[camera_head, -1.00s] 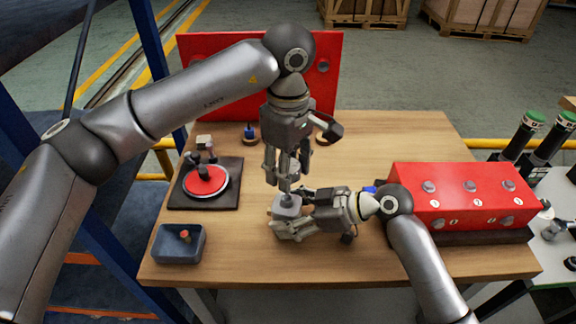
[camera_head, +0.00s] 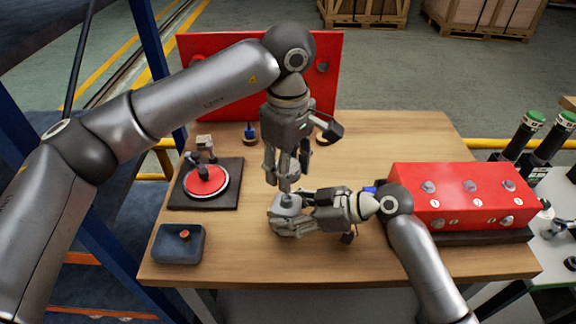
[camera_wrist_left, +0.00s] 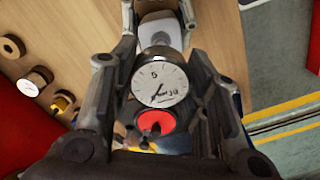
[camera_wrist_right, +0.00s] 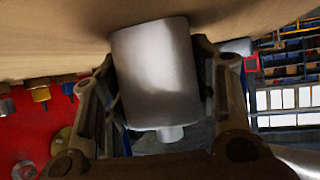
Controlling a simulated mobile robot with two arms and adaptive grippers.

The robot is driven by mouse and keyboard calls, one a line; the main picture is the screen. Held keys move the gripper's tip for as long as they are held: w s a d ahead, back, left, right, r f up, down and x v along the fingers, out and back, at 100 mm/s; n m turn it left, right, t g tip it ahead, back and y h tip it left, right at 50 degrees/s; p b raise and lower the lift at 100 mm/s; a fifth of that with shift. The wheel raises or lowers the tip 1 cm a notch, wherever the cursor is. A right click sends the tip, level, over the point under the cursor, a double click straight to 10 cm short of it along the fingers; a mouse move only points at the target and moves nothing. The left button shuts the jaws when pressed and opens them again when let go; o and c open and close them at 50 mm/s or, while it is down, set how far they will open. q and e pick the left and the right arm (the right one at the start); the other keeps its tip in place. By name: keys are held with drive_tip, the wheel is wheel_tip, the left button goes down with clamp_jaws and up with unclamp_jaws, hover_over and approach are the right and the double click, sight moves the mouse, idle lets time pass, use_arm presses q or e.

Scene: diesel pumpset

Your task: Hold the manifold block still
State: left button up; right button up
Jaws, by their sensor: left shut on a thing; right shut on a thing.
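The light grey manifold block (camera_head: 287,205) is near the table's front middle. My right gripper (camera_head: 284,222) is shut on it from the right and partly hides it; in the right wrist view the block (camera_wrist_right: 157,75) fills the space between the fingers, a short stub at its lower end. My left gripper (camera_head: 287,182) points down above the block, shut on a round dial gauge (camera_wrist_left: 160,84). The gauge's white face shows in the left wrist view, the block (camera_wrist_left: 160,29) beyond it. I cannot tell whether the gauge touches the block.
A red-topped round fixture (camera_head: 206,181) on a dark plate and a blue-grey bin (camera_head: 178,244) with a small copper-coloured part stand left. A red box (camera_head: 465,196) with knobs stands right. A red board (camera_head: 200,75) rises behind. The table's front strip is clear.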

sight(284, 210)
idle(0.6)
use_arm(q)
drive_tip(key=shift+a+f+m, duration=0.15)
drive_tip(key=shift+f+m, duration=0.45)
drive_tip(key=shift+f, duration=1)
drive_tip(key=n, duration=1.2)
drive_tip(key=shift+n, duration=0.3)
drive_tip(key=n, duration=0.4)
drive_tip(key=shift+n, duration=0.4)
drive_tip(key=n, duration=0.4)
drive_tip(key=shift+n, duration=1.1)
